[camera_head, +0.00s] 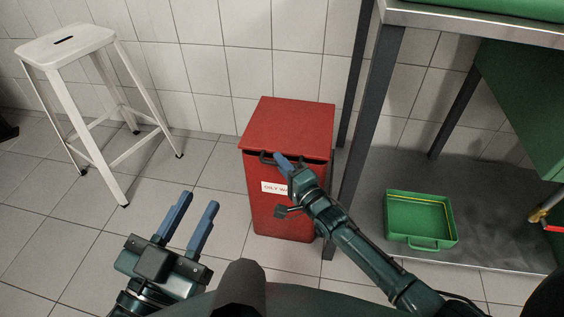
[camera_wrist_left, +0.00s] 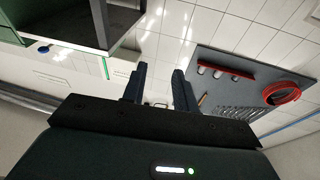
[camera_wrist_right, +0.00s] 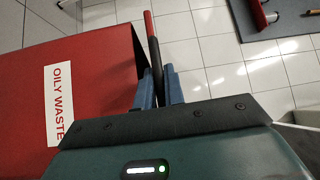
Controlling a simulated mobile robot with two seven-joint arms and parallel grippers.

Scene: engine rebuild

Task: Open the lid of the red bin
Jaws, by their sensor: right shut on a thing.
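The red bin (camera_head: 262,210) stands on the tiled floor against the wall, with a white "OILY WASTE" label that also shows in the right wrist view (camera_wrist_right: 58,105). Its red lid (camera_head: 290,122) lies over the top, with a dark line under its front edge; I cannot tell whether it is slightly raised. A dark handle (camera_head: 266,158) is at the lid's front. My right gripper (camera_head: 281,160) is shut on this handle, and the dark bar (camera_wrist_right: 156,75) runs between its fingers in the right wrist view. My left gripper (camera_head: 199,202) is open and empty, left of the bin.
A white stool (camera_head: 66,45) stands at the left. A metal-edged bench (camera_head: 470,25) with dark legs is close to the bin's right side. An open green tray (camera_head: 420,217) lies on its lower shelf. Floor between stool and bin is clear.

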